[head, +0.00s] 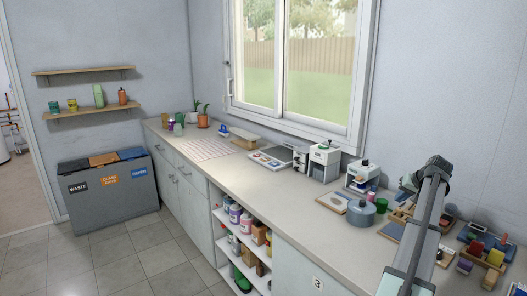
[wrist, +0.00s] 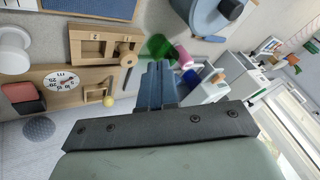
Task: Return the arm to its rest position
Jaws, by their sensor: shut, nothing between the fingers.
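My gripper (wrist: 160,72) shows in the wrist view with its two blue-grey fingers together and nothing between them. The fingertips point toward a translucent green cup (wrist: 156,46) and a pink cup (wrist: 182,57); I cannot tell the gap to them. In the head view my arm (head: 422,225) rises at the right, over the right part of the counter. I cannot make out the fingers there.
The counter (head: 270,188) holds a grey-blue pot (head: 361,214), a green cup (head: 381,205) and white machines (head: 324,162). A wooden latch box (wrist: 90,48) and a dial board (wrist: 45,82) lie near my gripper.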

